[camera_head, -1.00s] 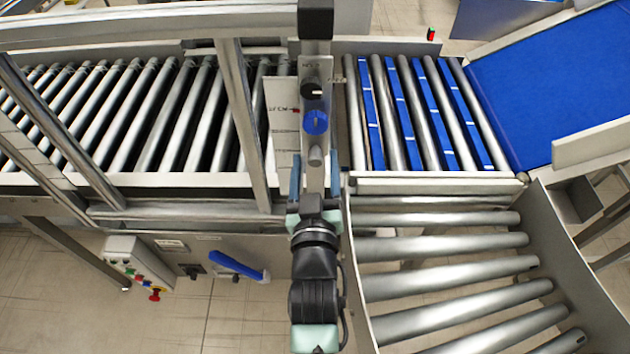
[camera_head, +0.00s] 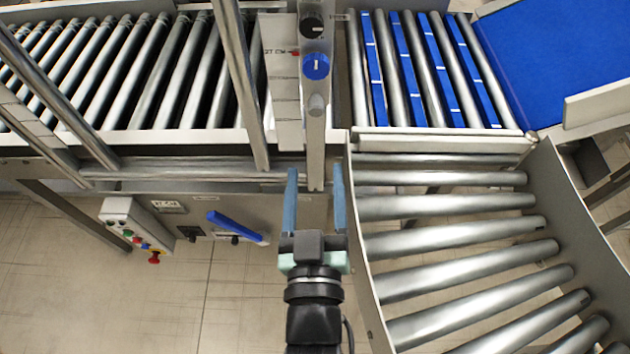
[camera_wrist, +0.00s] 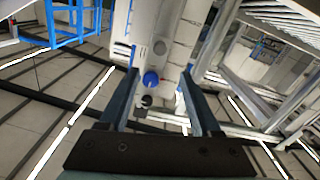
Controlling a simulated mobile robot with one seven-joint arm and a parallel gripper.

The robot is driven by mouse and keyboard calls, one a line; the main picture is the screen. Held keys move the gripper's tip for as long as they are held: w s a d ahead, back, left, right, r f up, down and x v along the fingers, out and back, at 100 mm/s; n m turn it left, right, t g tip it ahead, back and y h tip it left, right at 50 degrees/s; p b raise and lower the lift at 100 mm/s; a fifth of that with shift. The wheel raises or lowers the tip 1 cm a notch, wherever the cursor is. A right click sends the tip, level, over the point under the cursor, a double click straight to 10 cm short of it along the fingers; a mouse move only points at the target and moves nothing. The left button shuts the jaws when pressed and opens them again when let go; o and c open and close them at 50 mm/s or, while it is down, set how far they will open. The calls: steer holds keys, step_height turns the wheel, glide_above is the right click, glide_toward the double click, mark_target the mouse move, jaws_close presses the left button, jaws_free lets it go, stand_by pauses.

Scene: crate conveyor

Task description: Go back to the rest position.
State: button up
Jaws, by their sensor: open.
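My gripper (camera_head: 315,180) is open and empty in the head view, with its two blue fingers apart and pointing up the picture. It is in front of the conveyor's near side, just below the metal post with the knobs. In the wrist view my gripper (camera_wrist: 160,78) also shows open with nothing between its fingers. The black knob (camera_head: 312,25) and blue knob (camera_head: 316,66) sit on the post beyond the fingertips. The blue knob also shows in the wrist view (camera_wrist: 151,79).
A roller conveyor (camera_head: 130,75) runs left. Rollers with blue strips (camera_head: 425,70) lead to a blue belt (camera_head: 560,60). A curved roller section (camera_head: 450,235) is close on my right. A button box (camera_head: 135,225) and blue handle (camera_head: 235,226) are at left. Floor is free at lower left.

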stand_by(0.5)
steer(key=w+r+m+t, duration=0.1)
steer(key=w+r+t, duration=0.15)
steer(key=r, duration=0.75)
steer(key=w+r+t, duration=0.2)
steer(key=w+r, duration=0.2)
steer(key=r, duration=0.7)
steer(key=s+r+m+t, duration=0.15)
steer(key=s+r, duration=0.25)
steer(key=r, duration=0.8)
steer(key=s+r+t, duration=0.3)
steer(key=s+r, duration=0.1)
steer(key=r, duration=0.8)
step_height(320, 180, down, 32)
steer(key=b, duration=3.2)
steer(key=shift+d+f+b, duration=0.15)
steer(key=shift+d+b, duration=0.1)
steer(key=shift+b, duration=0.1)
steer(key=shift+o, duration=0.4)
